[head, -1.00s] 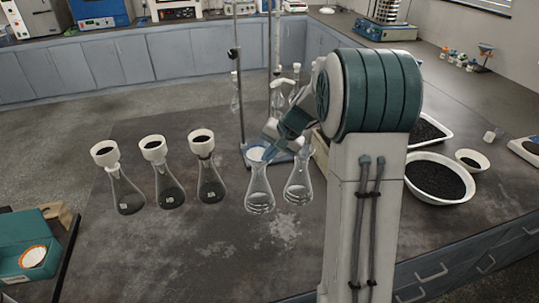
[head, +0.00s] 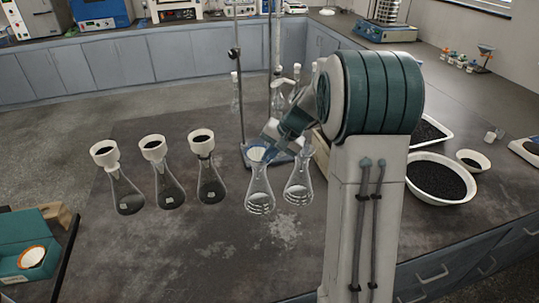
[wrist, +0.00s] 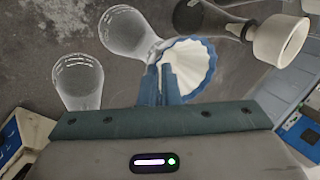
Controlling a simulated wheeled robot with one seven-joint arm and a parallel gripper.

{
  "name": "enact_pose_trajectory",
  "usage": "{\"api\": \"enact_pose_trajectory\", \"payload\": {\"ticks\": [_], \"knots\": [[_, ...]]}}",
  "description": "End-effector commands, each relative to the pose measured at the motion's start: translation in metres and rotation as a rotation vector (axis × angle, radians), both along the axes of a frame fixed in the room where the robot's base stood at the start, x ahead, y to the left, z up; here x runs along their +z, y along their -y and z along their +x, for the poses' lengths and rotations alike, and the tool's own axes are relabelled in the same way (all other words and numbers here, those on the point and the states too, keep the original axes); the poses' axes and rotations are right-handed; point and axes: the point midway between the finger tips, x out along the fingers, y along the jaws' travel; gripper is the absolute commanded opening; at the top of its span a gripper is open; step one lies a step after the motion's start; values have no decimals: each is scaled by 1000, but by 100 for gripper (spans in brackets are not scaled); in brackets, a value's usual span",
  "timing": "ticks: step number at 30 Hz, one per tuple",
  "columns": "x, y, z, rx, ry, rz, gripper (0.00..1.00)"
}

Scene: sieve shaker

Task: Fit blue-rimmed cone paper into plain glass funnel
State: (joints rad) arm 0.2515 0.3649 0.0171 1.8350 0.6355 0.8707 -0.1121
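The blue-rimmed cone paper (wrist: 197,62) is white, pleated and open toward the camera in the wrist view. My gripper (wrist: 169,72) has its fingers close together on the near rim of the paper. In the head view my gripper (head: 268,151) and the paper (head: 256,154) are at the mouth of a clear flask (head: 259,190). The flask's neck runs up under the paper in the wrist view (wrist: 126,32). The plain glass funnel is hard to make out; only faint clear edges show around the paper, so I cannot tell how deep it sits.
A second clear flask (head: 298,182) stands close on the right. Three dark flasks with white funnels stand to the left, the nearest here (head: 210,180). An orange-rimmed paper (head: 32,257) lies in a teal box (head: 12,268). A bowl of dark grains (head: 440,180) is at right.

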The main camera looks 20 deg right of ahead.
Motion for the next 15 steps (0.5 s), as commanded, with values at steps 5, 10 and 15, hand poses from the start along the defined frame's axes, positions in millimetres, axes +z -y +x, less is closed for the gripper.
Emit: {"api": "enact_pose_trajectory", "payload": {"ticks": [5, 10, 15], "knots": [[-18, 4, -8, -1, -33, -5, 0], [-20, 5, -8, -1, -33, -5, 0], [-21, 6, -9, -3, -32, -5, 0]]}}
